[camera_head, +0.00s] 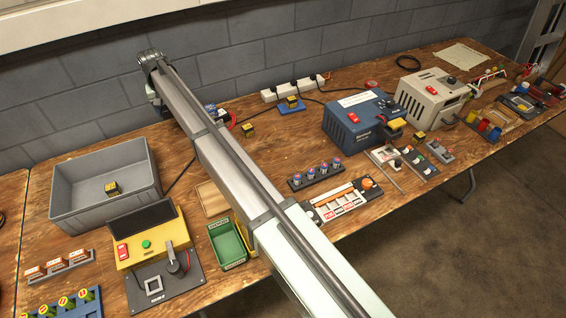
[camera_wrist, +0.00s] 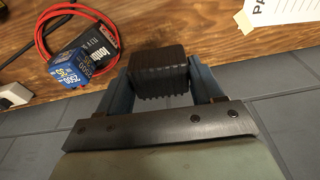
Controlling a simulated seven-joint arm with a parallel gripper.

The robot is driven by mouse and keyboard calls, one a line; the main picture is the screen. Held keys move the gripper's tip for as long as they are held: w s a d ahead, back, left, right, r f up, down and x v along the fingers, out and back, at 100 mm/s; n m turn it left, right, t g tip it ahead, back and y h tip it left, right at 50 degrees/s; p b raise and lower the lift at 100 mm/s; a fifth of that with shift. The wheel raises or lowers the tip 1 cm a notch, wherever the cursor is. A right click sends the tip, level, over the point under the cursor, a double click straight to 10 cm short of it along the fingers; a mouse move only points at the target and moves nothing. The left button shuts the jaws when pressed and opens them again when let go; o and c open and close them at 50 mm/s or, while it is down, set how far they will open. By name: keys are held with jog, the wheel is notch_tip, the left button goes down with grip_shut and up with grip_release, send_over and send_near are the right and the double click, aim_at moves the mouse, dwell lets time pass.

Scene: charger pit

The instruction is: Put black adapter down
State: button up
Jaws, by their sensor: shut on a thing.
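A black ribbed block, the black adapter (camera_wrist: 158,76), sits between the two blue fingers of my gripper (camera_wrist: 160,66) in the wrist view. My gripper is shut on it, with a finger against each side. The brown wooden table (camera_wrist: 190,30) lies beyond it. I cannot tell whether the block touches the table. In the head view my arm crosses the table, and I cannot make out the gripper or the held block there.
A blue and black battery box (camera_wrist: 82,68) with a red cable (camera_wrist: 42,40) lies left of the block. A paper sheet (camera_wrist: 285,12) is at upper right. The head view shows a grey bin (camera_head: 75,205), white power strip (camera_head: 290,88), blue charger (camera_head: 350,130) and green tray (camera_head: 228,245).

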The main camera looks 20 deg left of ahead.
jog(key=w+d+m, duration=0.1)
jog(key=w+d, duration=0.3)
jog(key=d, duration=0.5)
jog(key=w+d+r+m, duration=0.1)
jog(key=w+d, duration=0.2)
jog(key=d, duration=0.6)
jog(key=w+d+m, duration=0.1)
jog(key=w+d, duration=0.3)
jog(key=d, duration=0.5)
jog(key=n, duration=0.2)
send_over(286, 163)
jog(key=shift+n, duration=0.9)
jog(key=shift+s+d+f, duration=0.1)
jog(key=shift+s+f, duration=0.05)
jog(key=shift+f, duration=2.6)
jog(key=shift+s+d+f, duration=0.1)
jog(key=shift+s+f, duration=0.05)
jog(key=shift+f, duration=2.6)
jog(key=shift+f, duration=0.15)
jog(key=o, duration=1.2)
